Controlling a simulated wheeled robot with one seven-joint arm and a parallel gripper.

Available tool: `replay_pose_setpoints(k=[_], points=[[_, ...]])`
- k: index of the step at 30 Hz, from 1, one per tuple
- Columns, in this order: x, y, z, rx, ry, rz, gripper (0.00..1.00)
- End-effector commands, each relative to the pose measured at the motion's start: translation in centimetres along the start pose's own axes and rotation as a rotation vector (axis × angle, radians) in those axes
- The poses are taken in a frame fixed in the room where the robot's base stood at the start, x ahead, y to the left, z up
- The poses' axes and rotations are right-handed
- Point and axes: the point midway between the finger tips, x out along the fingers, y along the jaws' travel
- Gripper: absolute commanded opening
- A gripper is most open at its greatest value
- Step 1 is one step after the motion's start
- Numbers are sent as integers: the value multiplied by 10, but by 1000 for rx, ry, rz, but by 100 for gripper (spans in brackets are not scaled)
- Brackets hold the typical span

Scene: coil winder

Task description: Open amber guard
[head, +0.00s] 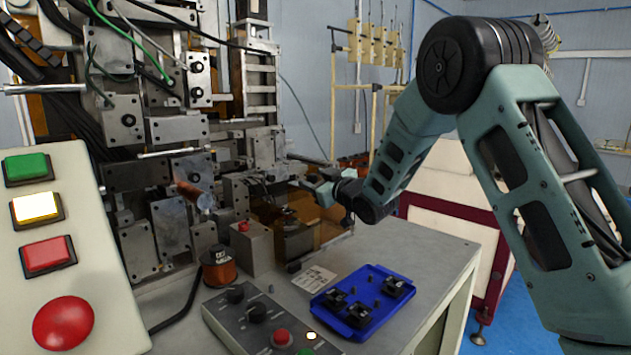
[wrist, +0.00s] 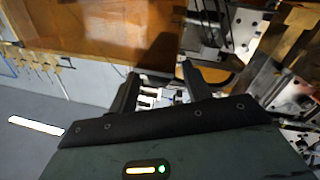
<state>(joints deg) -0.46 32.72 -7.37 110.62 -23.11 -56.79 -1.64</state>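The amber guard (head: 328,232) is a see-through orange-brown panel on the winder, around the small fixture behind the blue tray. In the wrist view, a large amber panel (wrist: 100,42) fills the upper left, beyond my fingers. My gripper (head: 300,183) is in front of the machine, above the guard area. In the wrist view, my gripper (wrist: 160,70) has its two dark fingers apart, with a clear gap between them. Small metal parts show through that gap, and I cannot tell whether a finger touches the panel. No handle of the guard can be made out clearly.
A blue tray (head: 364,300) with black parts lies on the grey table (head: 440,255). A copper wire spool (head: 219,268) and a knob panel (head: 258,322) stand near it. A button box (head: 75,255) is at the left. Machine blocks and cables crowd the gripper's left.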

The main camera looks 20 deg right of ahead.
Motion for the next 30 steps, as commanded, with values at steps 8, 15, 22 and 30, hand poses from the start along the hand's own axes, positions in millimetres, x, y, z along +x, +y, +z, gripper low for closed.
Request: replay_pose_setpoints(k=[8, 15, 22, 30], points=[[-16, 0, 1, 0, 0, 1, 49], [-68, 0, 3, 0, -1, 3, 49], [-122, 0, 2, 0, 0, 3, 49], [-165, 0, 1, 0, 0, 1, 49]])
